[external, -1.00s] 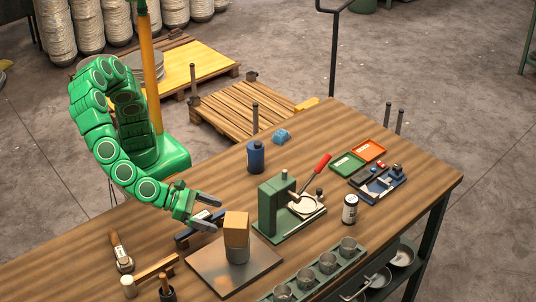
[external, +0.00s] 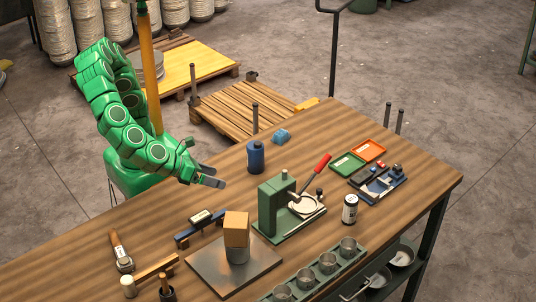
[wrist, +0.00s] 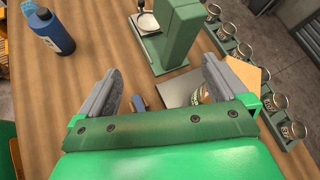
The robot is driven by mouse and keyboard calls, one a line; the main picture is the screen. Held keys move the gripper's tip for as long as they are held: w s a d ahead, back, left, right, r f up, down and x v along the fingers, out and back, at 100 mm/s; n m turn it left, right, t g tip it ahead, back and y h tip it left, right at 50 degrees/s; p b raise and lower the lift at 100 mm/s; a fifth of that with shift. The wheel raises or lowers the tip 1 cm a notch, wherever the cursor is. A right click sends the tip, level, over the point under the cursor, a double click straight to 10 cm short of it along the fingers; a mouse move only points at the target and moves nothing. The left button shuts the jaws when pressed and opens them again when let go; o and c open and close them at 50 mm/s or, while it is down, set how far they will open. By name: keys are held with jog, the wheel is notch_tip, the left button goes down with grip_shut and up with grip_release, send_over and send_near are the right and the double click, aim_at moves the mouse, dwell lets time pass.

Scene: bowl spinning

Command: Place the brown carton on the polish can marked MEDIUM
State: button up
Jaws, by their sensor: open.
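The brown carton (external: 236,230) sits upright on top of a grey can (external: 238,253) on a dark metal plate (external: 205,267). No marking on that can is readable, so I cannot confirm MEDIUM. My gripper (external: 213,176) is open and empty, up and to the left of the carton and apart from it. In the wrist view my gripper (wrist: 160,85) shows its two grey fingers spread wide. There the carton (wrist: 252,72) is at right, partly hidden behind the right finger, and the can is mostly hidden.
A green press (external: 275,210) with a red handle stands right of the carton. A blue bottle (external: 255,157) stands behind it.

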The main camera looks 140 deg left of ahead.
jog(key=s+a+n+g+h, duration=0.25)
jog(key=s+a+n, duration=0.2)
jog(key=s, duration=0.45)
jog(key=s+a+n+g+h, duration=0.1)
jog(key=s+a+n+g, duration=0.25)
jog(key=s+n, duration=0.4)
jog(key=s+d+f+n+g+h, duration=0.1)
jog(key=s+d+n+h, duration=0.2)
jog(key=s, duration=0.7)
jog(key=s+d+f+n+h, duration=0.1)
jog(key=s+d+n+h, duration=0.2)
jog(key=s, duration=0.6)
jog(key=shift+s+d+n+g+h, duration=0.35)
jog(key=shift+d+n+g, duration=0.05)
jog(key=shift+d+n, duration=0.7)
